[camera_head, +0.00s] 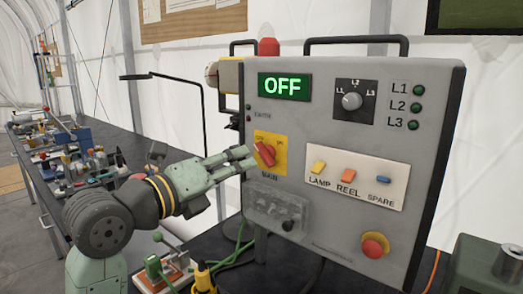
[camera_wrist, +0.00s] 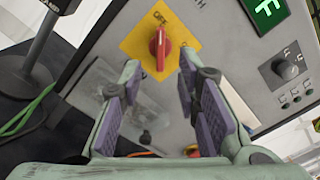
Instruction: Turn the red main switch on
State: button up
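The red main switch (camera_head: 265,154) is a rotary knob on a yellow plate (camera_head: 281,143) at the left of a grey control panel (camera_head: 330,190). Its handle is slanted in the head view. The green display (camera_head: 285,86) above it reads OFF. My gripper (camera_head: 246,158) is just left of the switch in the head view, fingers pointing toward it. In the wrist view my gripper (camera_wrist: 158,72) is open and empty, with the red switch (camera_wrist: 159,48) ahead, between the fingertip lines. I see no clear contact; the exact gap is hard to judge.
A clear cover (camera_head: 276,209) sits below the switch. Lamp, reel and spare switches (camera_head: 347,176), a selector knob (camera_head: 352,101) and a red push button (camera_head: 374,246) are to the right. A lamp stand (camera_head: 203,105) and a cluttered bench (camera_head: 75,165) are on the left.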

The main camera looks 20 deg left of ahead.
aim_at(261, 155)
jog(key=p+x, duration=0.2)
jog(key=x, duration=0.5)
jog(key=shift+w, duration=0.1)
jog(key=shift+c, duration=0.4)
grip_shut()
